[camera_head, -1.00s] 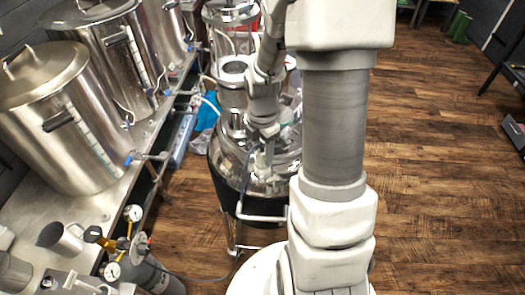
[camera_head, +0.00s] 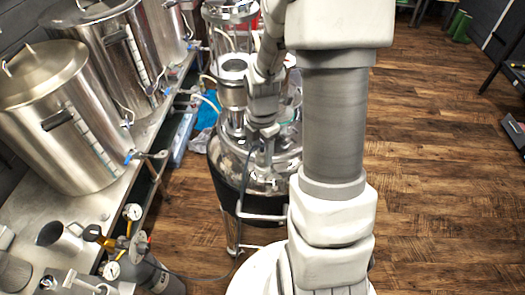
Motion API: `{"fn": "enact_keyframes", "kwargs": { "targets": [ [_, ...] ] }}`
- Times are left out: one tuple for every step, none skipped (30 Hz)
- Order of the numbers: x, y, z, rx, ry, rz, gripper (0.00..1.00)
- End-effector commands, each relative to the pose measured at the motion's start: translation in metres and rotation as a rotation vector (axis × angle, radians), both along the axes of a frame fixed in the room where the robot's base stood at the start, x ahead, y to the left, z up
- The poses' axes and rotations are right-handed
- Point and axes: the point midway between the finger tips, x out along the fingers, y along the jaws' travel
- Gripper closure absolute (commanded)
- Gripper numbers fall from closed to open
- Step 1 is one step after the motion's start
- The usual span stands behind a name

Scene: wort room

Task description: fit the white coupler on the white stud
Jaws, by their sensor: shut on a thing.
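My gripper (camera_head: 266,134) points down over the domed steel lid of the dark-jacketed vessel (camera_head: 228,182). Its jaws are shut on the white coupler, which is small and mostly hidden by the fingers from this side. A thin dark hose hangs from near the jaws and curves down over the vessel's side. I cannot pick out the white stud among the shiny fittings on the lid. I cannot tell whether the coupler touches anything below it.
A steel bench (camera_head: 75,215) on the left bears several large kettles (camera_head: 62,120), a steel jug (camera_head: 62,238) and taps. A gas cylinder (camera_head: 165,280) with gauges stands at its front. A glass-and-steel column (camera_head: 232,62) rises behind the lid.

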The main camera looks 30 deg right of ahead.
Motion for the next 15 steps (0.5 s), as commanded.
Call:
{"fn": "enact_keyframes", "kwargs": {
  "targets": [
    [0.000,0.000,0.003,0.000,-0.001,0.000,1.00],
    [0.000,0.000,0.004,0.000,-0.001,0.000,1.00],
    [0.000,0.000,0.006,0.000,-0.001,0.000,1.00],
    [0.000,0.000,0.007,0.000,-0.001,0.000,1.00],
    [0.000,0.000,0.007,0.000,-0.001,0.000,1.00],
    [0.000,0.000,0.009,0.000,-0.001,0.000,1.00],
    [0.000,0.000,0.010,0.000,-0.001,0.000,1.00],
    [0.000,0.000,0.010,0.000,-0.001,0.000,1.00],
    [0.000,0.000,0.012,0.000,-0.001,0.000,1.00],
    [0.000,0.000,0.013,0.000,-0.001,0.000,1.00],
    [0.000,0.000,0.013,0.000,-0.001,0.000,1.00],
    [0.000,0.000,0.014,0.000,-0.001,0.000,1.00],
    [0.000,0.000,0.014,0.000,-0.001,0.000,1.00],
    [0.000,0.000,0.014,0.000,-0.001,0.000,1.00],
    [0.000,0.000,0.014,0.000,-0.001,0.000,1.00]
  ]
}}
